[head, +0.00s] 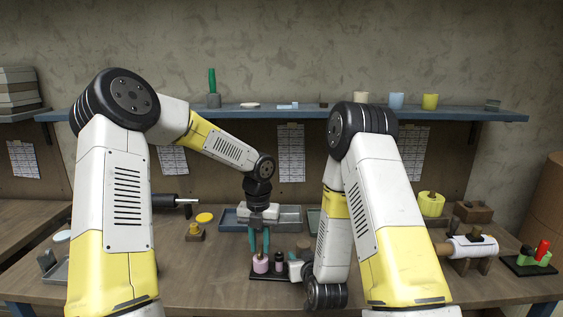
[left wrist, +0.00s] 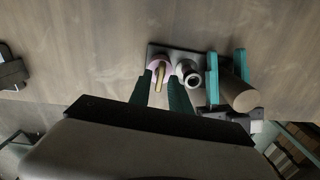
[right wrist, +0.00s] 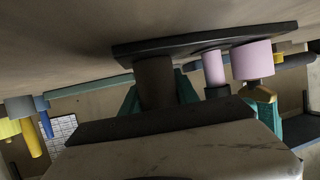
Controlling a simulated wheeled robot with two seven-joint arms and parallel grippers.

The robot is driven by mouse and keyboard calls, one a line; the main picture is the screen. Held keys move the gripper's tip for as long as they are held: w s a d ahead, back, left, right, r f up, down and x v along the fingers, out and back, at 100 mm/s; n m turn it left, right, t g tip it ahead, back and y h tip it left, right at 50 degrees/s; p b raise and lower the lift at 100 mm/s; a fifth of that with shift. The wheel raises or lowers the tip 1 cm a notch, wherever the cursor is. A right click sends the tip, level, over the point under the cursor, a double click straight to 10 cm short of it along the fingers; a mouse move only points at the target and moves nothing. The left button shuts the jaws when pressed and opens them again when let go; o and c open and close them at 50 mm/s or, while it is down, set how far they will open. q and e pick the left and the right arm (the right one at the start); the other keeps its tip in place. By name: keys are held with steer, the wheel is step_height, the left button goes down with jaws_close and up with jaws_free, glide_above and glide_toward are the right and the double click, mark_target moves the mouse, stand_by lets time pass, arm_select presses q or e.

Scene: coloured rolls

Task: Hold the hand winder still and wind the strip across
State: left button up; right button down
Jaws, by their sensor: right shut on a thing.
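The hand winder is a dark base plate (left wrist: 203,57) on the table with a large pink roll (head: 261,264), a thinner spool (left wrist: 190,75) and an upright brown post (right wrist: 155,82). A yellowish crank knob (left wrist: 160,85) stands by the pink roll. My left gripper (head: 260,246) points down over the pink roll, its teal fingers apart on either side of the knob, with gaps visible. My right gripper (left wrist: 226,68) comes in from the side, shut on the brown post; it also shows in the right wrist view (right wrist: 157,92). The strip is not clearly visible.
A grey-blue tray (head: 233,227) lies behind the winder. A yellow knobbed block (head: 195,232) and a black tool (head: 175,201) stand left. A white roll on a stand (head: 470,247) and a dark tray with red and green pieces (head: 530,263) stand right.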

arm_select(q)
steer(key=shift+r, duration=2.8)
arm_select(e)
steer(key=shift+f, duration=0.1)
jaws_free()
arm_select(q)
steer(key=shift+s, duration=0.1)
